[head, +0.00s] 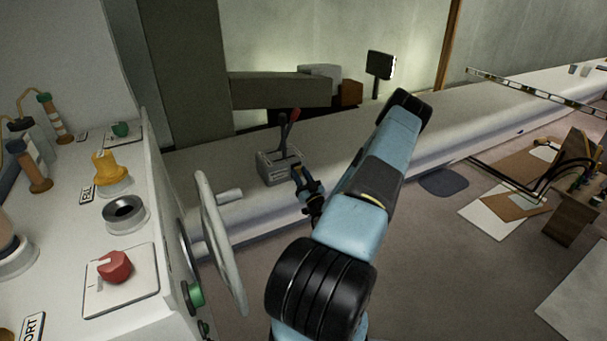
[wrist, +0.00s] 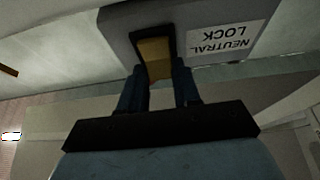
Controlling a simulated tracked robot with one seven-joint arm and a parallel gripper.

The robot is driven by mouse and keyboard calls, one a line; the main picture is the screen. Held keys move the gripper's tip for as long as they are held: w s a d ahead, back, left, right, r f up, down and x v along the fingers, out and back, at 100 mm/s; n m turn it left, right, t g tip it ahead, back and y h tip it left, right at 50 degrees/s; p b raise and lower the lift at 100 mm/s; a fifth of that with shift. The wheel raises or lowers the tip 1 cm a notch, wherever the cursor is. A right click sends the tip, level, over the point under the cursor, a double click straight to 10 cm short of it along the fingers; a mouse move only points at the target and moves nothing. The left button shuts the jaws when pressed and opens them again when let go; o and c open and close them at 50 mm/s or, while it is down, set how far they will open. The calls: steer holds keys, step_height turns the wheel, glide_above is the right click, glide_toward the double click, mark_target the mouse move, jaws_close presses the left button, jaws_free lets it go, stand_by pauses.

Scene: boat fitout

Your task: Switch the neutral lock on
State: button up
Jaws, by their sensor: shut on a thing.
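The grey control box (head: 279,169) stands on the long pale ledge and carries a red-topped lever (head: 289,128) and a dark lever beside it. In the wrist view its face (wrist: 121,22) fills the top, with a white label (wrist: 226,40) reading NEUTRAL LOCK, upside down. Beside the label is an amber switch (wrist: 154,52) in a dark frame. My gripper (head: 300,174) is at the near side of the box. In the wrist view my gripper (wrist: 160,76) has one finger on each side of the amber switch and is shut on it.
A white steering wheel (head: 219,240) stands close left of my arm. The console (head: 60,215) at left carries a red knob (head: 115,266) and a yellow knob (head: 110,170). A small screen (head: 380,65) stands behind the ledge. The floor to the right holds boards and a wooden stand.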

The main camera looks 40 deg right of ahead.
steer(key=shift+s+d+h, duration=0.1)
steer(key=shift+h, duration=0.2)
steer(key=o, duration=1.1)
steer(key=shift+c, duration=0.2)
steer(key=v, duration=1.4)
steer(key=shift+f, duration=0.15)
steer(key=shift+d, duration=0.1)
